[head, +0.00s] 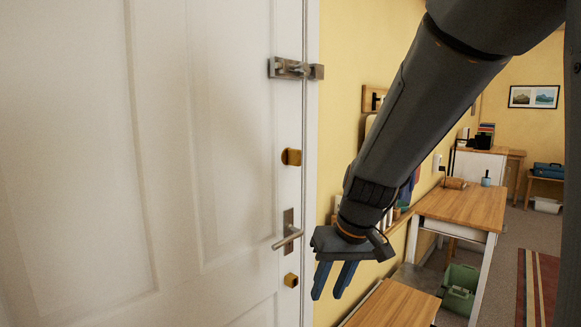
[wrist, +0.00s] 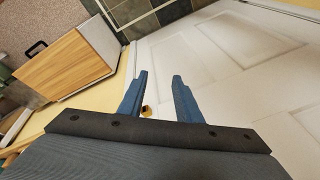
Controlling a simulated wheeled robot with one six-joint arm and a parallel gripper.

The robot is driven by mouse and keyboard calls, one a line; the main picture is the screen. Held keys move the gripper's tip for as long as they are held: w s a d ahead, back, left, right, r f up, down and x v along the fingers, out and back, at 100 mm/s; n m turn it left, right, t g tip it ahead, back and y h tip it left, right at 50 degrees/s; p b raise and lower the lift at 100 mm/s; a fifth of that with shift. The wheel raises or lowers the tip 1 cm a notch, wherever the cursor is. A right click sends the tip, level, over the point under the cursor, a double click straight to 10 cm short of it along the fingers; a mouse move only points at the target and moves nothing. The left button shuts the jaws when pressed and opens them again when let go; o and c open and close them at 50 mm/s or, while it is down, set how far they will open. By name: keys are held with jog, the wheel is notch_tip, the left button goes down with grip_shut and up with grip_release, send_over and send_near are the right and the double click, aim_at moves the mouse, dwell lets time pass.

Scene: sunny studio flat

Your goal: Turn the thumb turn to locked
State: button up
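A white door (head: 215,130) fills the left of the head view. On its right edge are two brass fittings: an upper one (head: 291,157) with a raised turn piece, and a lower, smaller one (head: 291,280). I cannot tell for certain which is the thumb turn, nor its locked position. My gripper (head: 327,295) has blue fingers apart with nothing between them. In the head view it hangs to the right of the lever handle, pointing down. In the wrist view the open fingers (wrist: 160,76) frame part of the door, and a small brass piece (wrist: 146,111) shows near the left finger's base.
A metal lever handle (head: 288,238) sits between the brass fittings, and a slide bolt (head: 295,69) is above them. To the right stand a wooden-topped desk (head: 465,205), a low wooden top (head: 395,305) and a green bin (head: 460,290). Carpeted floor is free further right.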

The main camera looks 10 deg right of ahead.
jog(key=w+d+r+n+t+y+b, duration=0.1)
jog(key=w+d+r+t+y+b, duration=0.2)
jog(key=w+r, duration=0.55)
jog(key=n+t+y+b, duration=0.3)
jog(key=n+t+b, duration=0.25)
jog(key=b, duration=0.25)
send_near(300, 152)
jog(key=w+a, duration=0.1)
jog(key=w, duration=0.1)
jog(key=shift+g, duration=0.25)
jog(key=shift+p+x, duration=0.75)
jog(key=shift+x, duration=3.1)
jog(key=shift+s+f, duration=0.1)
jog(key=shift+f, duration=0.05)
grip_shut()
